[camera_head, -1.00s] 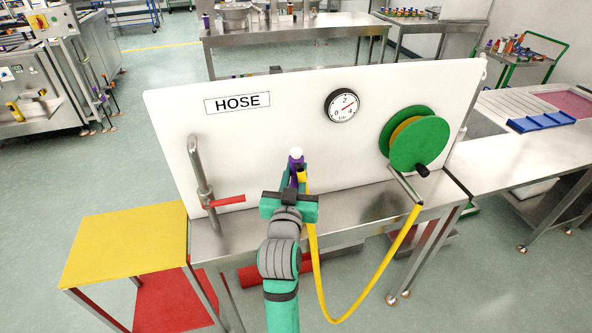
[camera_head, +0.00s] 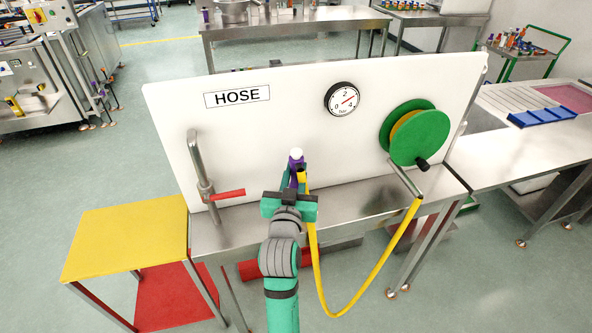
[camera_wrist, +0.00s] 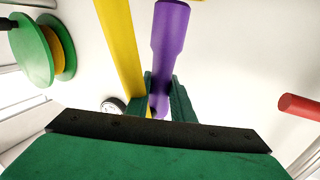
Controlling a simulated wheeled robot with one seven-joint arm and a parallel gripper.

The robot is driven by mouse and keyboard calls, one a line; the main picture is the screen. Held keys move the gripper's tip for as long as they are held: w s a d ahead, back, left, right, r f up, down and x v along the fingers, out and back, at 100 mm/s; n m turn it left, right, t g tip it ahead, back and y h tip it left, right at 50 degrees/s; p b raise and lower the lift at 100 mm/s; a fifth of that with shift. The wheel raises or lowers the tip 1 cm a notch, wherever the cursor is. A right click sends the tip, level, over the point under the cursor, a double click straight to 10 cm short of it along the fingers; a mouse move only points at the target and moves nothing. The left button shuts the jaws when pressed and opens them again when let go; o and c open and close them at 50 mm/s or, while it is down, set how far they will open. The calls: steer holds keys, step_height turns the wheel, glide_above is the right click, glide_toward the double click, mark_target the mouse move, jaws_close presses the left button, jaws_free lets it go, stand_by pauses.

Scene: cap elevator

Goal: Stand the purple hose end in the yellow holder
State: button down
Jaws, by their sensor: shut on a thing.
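The purple hose end (camera_head: 292,180) has a white tip and stands roughly upright in front of the white panel. My gripper (camera_head: 298,177) is shut on it. In the wrist view the purple hose end (camera_wrist: 169,45) shows between my two green fingers, and the yellow hose (camera_wrist: 122,50) runs beside it. In the head view the yellow hose (camera_head: 318,275) hangs in a loop from my gripper to the reel. I cannot clearly make out the yellow holder. A small yellow piece shows at the top edge of the wrist view, but I cannot tell what it is.
A green reel (camera_head: 415,135) is at the panel's right. A metal pipe with a red lever (camera_head: 227,193) is at its left. A gauge (camera_head: 342,100) and a HOSE sign (camera_head: 237,97) are on the panel. A yellow table (camera_head: 125,240) stands at left. The bench (camera_head: 350,205) is mostly clear.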

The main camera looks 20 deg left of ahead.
mark_target(296, 185)
steer(key=shift+f, duration=2.55)
steer(key=shift+f, duration=0.25)
steer(key=shift+f, duration=0.2)
steer(key=c, duration=1.5)
jaws_free()
steer(key=shift+o, duration=0.2)
steer(key=shift+s, duration=0.15)
steer(key=v, duration=1)
steer(key=shift+s, duration=0.3)
